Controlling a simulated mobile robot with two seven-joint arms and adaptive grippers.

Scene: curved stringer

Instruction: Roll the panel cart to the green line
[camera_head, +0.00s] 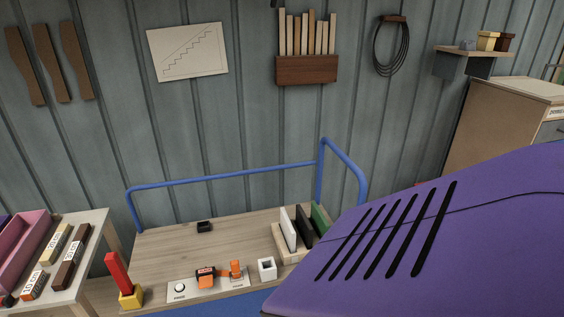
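The panel cart seems to be the one with a blue tube rail (225,178) and a wooden deck (160,250), low in the middle of the head view. A small wooden rack on its right side holds upright white (288,229), black (304,227) and green (320,218) panels. Its front and wheels are out of view, and its right end is partly hidden. No green floor line shows. Neither gripper shows. A large purple slotted surface close to the camera covers the lower right; I cannot tell what it is.
On the deck are a control plate (205,287), a yellow block with a red bar (120,278) and a white square holder (267,268). A table (88,262) with a pink tray stands left. The wall is behind; a wooden cabinet (500,118) stands at right.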

